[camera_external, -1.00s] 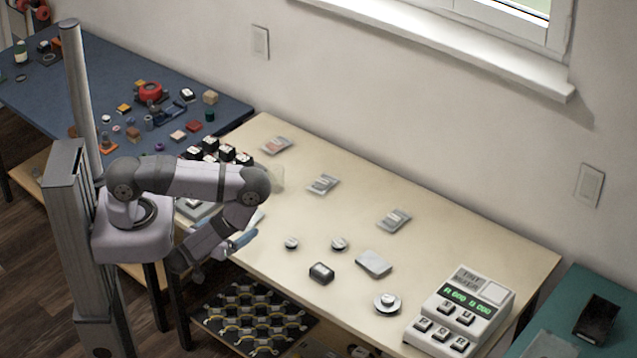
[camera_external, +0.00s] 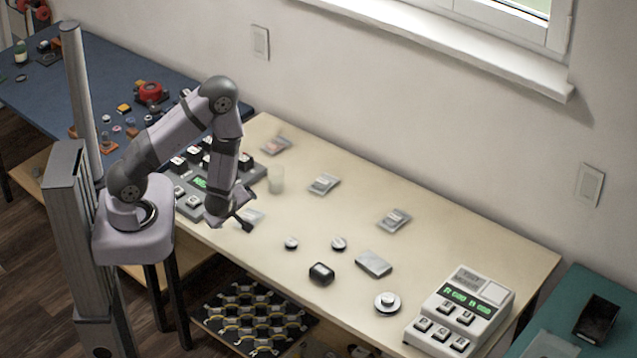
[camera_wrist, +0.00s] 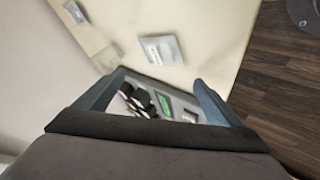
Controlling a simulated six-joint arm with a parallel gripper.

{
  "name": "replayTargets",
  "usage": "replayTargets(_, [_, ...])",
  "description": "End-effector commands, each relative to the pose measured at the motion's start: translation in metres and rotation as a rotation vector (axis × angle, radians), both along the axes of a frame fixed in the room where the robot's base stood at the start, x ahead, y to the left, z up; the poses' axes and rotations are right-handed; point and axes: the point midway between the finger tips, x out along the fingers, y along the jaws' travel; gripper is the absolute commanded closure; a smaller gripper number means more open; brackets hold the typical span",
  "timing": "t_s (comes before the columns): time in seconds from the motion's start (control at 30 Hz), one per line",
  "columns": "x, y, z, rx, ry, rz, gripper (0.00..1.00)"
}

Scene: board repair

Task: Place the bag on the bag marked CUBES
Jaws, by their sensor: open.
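My gripper (camera_external: 243,218) is open and empty above the left part of the cream table, next to a clear bag (camera_external: 250,217) near the front edge. In the wrist view its two blue fingers (camera_wrist: 160,77) stand apart. A bag with a white label (camera_wrist: 162,50) lies just beyond the fingertips, and another bag (camera_wrist: 75,12) shows at the top left. On the table, one bag with reddish contents (camera_external: 277,145) lies at the back left, a grey bag (camera_external: 324,184) in the middle and another (camera_external: 395,221) further right. No label is readable, so I cannot tell which says CUBES.
A grey device with buttons (camera_external: 181,193) and a translucent cup (camera_external: 277,180) stand near my arm. Two small round parts (camera_external: 338,244), a dark box (camera_external: 321,274), a silver box (camera_external: 374,264), a round dial part (camera_external: 387,303) and a white keypad device (camera_external: 462,309) sit to the right.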

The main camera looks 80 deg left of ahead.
Motion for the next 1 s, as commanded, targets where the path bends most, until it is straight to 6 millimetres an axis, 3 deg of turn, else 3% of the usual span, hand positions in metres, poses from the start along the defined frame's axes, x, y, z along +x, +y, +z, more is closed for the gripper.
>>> replayTargets(0.2, [0.015,0.003,0.002,-0.275,-0.15,0.197,0.11])
replayTargets(0.53, [0.036,0.02,-0.008,-0.672,-0.228,0.29,0.11])
replayTargets(0.8, [0.026,0.045,0.01,-0.948,-0.27,0.28,0.11])
replayTargets(1.0, [0.013,0.055,0.025,-1.056,-0.284,0.263,0.11])
